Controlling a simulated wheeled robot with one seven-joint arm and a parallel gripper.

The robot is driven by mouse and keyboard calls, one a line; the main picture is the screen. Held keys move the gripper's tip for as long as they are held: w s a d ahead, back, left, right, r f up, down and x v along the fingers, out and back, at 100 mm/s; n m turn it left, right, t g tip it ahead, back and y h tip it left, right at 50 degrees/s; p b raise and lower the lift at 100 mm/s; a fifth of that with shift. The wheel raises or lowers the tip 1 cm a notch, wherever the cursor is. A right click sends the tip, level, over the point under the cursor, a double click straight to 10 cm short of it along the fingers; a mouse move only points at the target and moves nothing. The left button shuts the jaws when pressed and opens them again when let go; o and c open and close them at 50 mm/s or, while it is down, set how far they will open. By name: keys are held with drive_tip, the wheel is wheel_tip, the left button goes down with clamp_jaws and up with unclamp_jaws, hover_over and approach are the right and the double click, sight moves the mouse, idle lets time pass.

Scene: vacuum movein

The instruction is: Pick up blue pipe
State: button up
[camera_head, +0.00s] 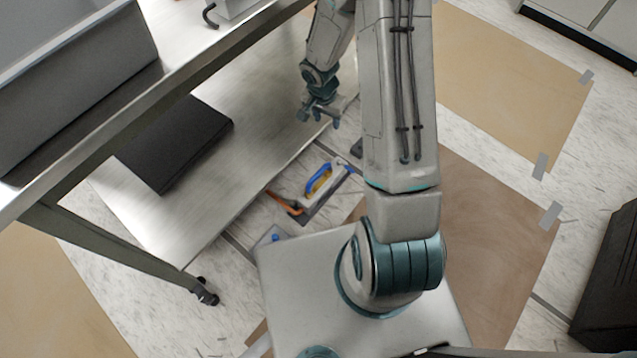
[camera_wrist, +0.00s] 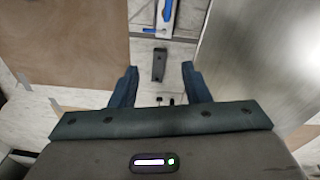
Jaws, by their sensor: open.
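A blue curved bar (camera_head: 318,181), the most pipe-like thing in view, lies on a white and yellow tool on the floor beside the metal table's lower shelf. A blue piece also shows at the top edge of the wrist view (camera_wrist: 167,10), partly cut off. A smaller blue piece (camera_head: 275,238) lies nearer my base; I cannot tell what it is. My gripper (camera_head: 320,117) hangs above the shelf's edge, beyond the blue bar and apart from it. In the wrist view its two fingers (camera_wrist: 160,67) are spread with nothing held between them.
A small dark block (camera_wrist: 159,65) lies on the floor below my fingers. An orange-handled item (camera_head: 285,203) lies beside the white tool. The metal shelf (camera_head: 255,135) holds a black flat case (camera_head: 175,142). The table leg (camera_head: 120,250) stands at left. Brown sheets (camera_head: 510,75) are taped to the floor.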

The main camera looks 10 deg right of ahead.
drive_tip(key=m+y+b, duration=0.1)
drive_tip(key=m+b, duration=0.1)
drive_tip(key=b, duration=0.2)
hover_over(319, 172)
wheel_tip(319, 172, down, 17)
drive_tip(key=shift+g, duration=0.4)
drive_tip(key=f+b, duration=0.1)
drive_tip(key=f, duration=0.1)
drive_tip(key=f+b, duration=0.1)
drive_tip(key=f, duration=0.2)
drive_tip(key=f+b, duration=0.1)
drive_tip(key=f, duration=0.2)
drive_tip(key=shift+s+a, duration=0.25)
drive_tip(key=shift+s, duration=0.05)
drive_tip(key=f+b, duration=0.1)
drive_tip(key=f, duration=0.3)
drive_tip(key=f+b, duration=0.1)
drive_tip(key=shift+w+d+f+b, duration=0.25)
drive_tip(key=shift+w+f+b, duration=0.05)
drive_tip(key=shift+f, duration=0.1)
clamp_jaws()
